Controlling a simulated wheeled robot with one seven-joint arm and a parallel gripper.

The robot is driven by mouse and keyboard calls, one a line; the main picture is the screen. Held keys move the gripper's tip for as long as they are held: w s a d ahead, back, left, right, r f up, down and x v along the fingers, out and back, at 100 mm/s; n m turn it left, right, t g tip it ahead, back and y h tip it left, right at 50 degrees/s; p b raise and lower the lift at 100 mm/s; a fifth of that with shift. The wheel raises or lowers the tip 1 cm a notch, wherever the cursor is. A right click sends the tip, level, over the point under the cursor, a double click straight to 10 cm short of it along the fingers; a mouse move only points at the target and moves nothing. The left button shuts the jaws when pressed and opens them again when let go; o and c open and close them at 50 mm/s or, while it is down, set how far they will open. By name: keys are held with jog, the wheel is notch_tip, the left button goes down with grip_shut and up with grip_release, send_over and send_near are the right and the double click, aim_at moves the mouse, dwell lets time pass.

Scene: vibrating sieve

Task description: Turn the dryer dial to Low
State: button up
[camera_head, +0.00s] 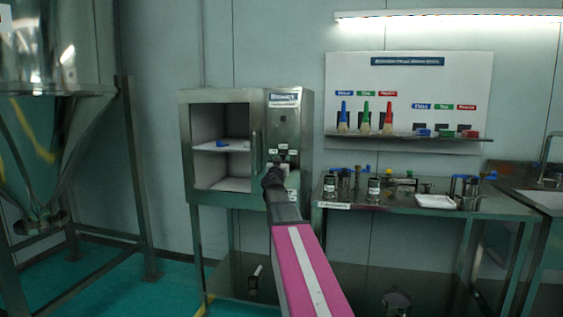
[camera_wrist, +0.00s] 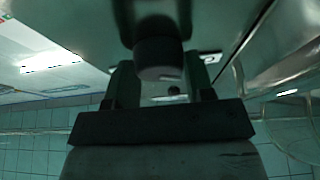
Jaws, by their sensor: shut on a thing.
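In the head view my arm and gripper cover most of the dial. In the wrist view the dark round dial (camera_wrist: 158,58) is between the two fingers of my gripper (camera_wrist: 160,88), which is shut on it. The dial's pointer direction cannot be made out.
A steel bench (camera_head: 340,204) with jars and a white tray (camera_head: 435,201) stands right of the dryer. A brush board (camera_head: 408,72) hangs above it. A large steel hopper (camera_head: 60,130) on a frame stands at the left. A door handle (camera_head: 255,150) is left of my gripper.

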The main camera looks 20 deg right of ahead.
jog(key=m+g+h, duration=0.1)
jog(key=m+g, duration=0.1)
jog(key=m, duration=0.3)
jog(key=m+g+h, duration=0.1)
jog(key=m+g, duration=0.1)
jog(key=m, duration=0.3)
jog(key=m+g+h, duration=0.1)
jog(key=m+g, duration=0.1)
jog(key=m, duration=0.3)
jog(key=shift+h, duration=0.3)
jog(key=shift+m+g, duration=0.4)
jog(key=shift+m, duration=0.1)
jog(key=o, duration=0.9)
jog(key=shift+c, duration=0.2)
jog(key=shift+a, duration=0.1)
jog(key=v, duration=1)
jog(key=shift+s+a, duration=0.25)
